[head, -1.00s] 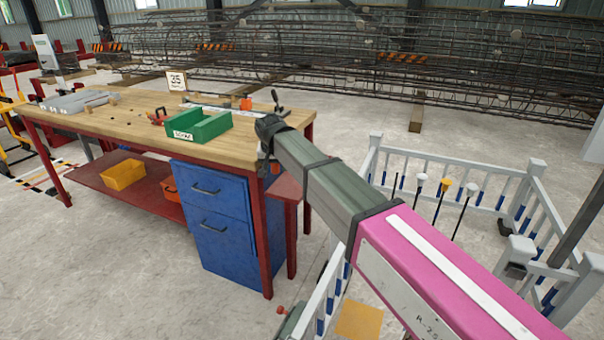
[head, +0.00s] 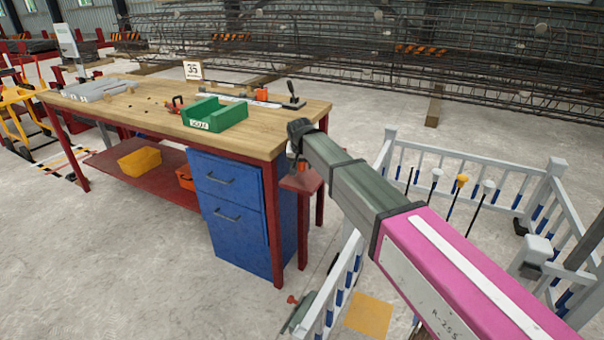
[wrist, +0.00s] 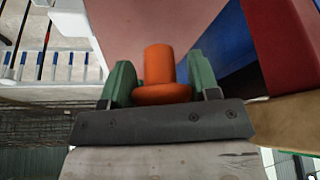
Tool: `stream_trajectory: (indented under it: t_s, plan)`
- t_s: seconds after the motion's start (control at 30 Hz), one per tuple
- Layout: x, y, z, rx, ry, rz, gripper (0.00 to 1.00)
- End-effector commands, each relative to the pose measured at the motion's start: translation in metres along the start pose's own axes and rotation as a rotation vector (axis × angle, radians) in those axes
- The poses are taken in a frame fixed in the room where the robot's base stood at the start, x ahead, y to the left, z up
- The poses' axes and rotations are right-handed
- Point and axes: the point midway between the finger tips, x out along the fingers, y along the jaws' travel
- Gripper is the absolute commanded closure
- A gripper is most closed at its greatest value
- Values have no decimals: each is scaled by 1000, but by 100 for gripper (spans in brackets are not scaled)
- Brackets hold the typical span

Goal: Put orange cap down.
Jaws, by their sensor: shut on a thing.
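The orange cap (wrist: 160,70) is between the two green fingers of my gripper (wrist: 155,85) in the wrist view. It has a round stem and a wider flange, and the fingers are shut on it. In the head view my gripper (head: 301,150) is at the near right corner of the workbench, with a bit of the orange cap (head: 302,167) showing below it. The cap is just above a small red side stand (head: 303,182). Whether it touches the stand I cannot tell.
The wooden workbench (head: 150,108) carries a green bin (head: 215,115), a black-handled tool (head: 292,98) and a small orange item (head: 262,94). Blue drawers (head: 228,205) stand left of the side stand. A white railing (head: 345,275) runs close on the right. Open floor lies in front.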

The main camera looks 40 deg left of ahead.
Motion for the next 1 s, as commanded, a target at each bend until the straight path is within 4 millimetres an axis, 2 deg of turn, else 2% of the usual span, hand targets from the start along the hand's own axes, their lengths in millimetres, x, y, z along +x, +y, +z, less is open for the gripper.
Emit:
stream_trajectory:
  t_s: [0.17, 0.4, 0.8, 0.83, 0.9, 1.0]
  plan:
    - [10, 2, 2, 0, -2, 1, 66]
    - [38, 2, 14, -1, -2, 1, 66]
    - [42, 2, 15, 0, 0, 1, 66]
    - [42, 2, 15, 0, 0, 0, 38]
    - [42, 2, 15, 0, 0, 0, 19]
    - [42, 2, 15, 0, 0, 0, 19]
